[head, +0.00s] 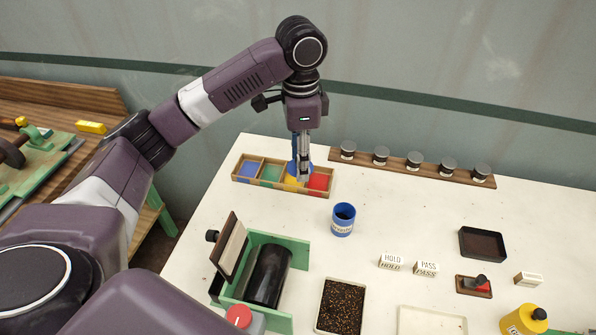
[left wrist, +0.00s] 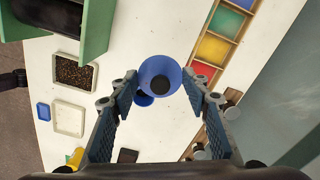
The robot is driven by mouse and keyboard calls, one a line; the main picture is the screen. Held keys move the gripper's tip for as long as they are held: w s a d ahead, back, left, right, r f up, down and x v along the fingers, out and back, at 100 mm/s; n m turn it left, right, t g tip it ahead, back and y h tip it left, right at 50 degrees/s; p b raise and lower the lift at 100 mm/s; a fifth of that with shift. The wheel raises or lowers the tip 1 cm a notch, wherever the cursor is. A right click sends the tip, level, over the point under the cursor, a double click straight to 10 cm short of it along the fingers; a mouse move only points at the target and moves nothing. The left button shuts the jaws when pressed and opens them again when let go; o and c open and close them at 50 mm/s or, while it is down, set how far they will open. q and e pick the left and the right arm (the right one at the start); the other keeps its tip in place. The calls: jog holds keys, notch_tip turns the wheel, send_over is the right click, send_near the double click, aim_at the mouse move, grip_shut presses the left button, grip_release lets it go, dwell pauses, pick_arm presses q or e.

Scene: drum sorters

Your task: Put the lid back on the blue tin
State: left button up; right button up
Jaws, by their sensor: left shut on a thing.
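The blue tin (head: 343,219) stands upright and open on the white table, with a pale label on its side. My left gripper (head: 304,178) points down over the far left of the table, beyond the tin and to its left. It is shut on the blue lid (left wrist: 160,68), a round disc with a dark knob in its middle. In the head view the lid (head: 292,168) is partly hidden behind the fingers. In the left wrist view the tin (left wrist: 143,99) shows partly behind the lid. My right gripper is not in view.
A four-colour sectioned tray (head: 240,178) lies below the left gripper. A rack of lidded jars (head: 413,163) stands at the back. The green drum sorter (head: 270,318), a seed tray (head: 341,306) and HOLD and PASS blocks (head: 426,268) are nearer. Table around the tin is clear.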

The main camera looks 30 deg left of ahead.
pick_arm(q)
jog(key=w+d+f+p, duration=0.2)
jog(key=d+f+p, duration=0.2)
jog(key=d+p, duration=0.6)
notch_tip(320, 180, down, 7)
jog(key=d+m+b, duration=0.1)
jog(key=b, duration=0.5)
jog(key=shift+w+d+b, duration=0.15)
jog(key=shift+w+b, duration=0.05)
jog(key=shift+b, duration=0.1)
jog(key=shift+r+p, duration=0.1)
jog(key=shift+p, duration=1)
dwell(0.7)
jog(key=shift+f+p, duration=0.2)
jog(key=shift+p, duration=0.25)
dwell(1.0)
jog(key=shift+p, duration=0.5)
dwell(0.5)
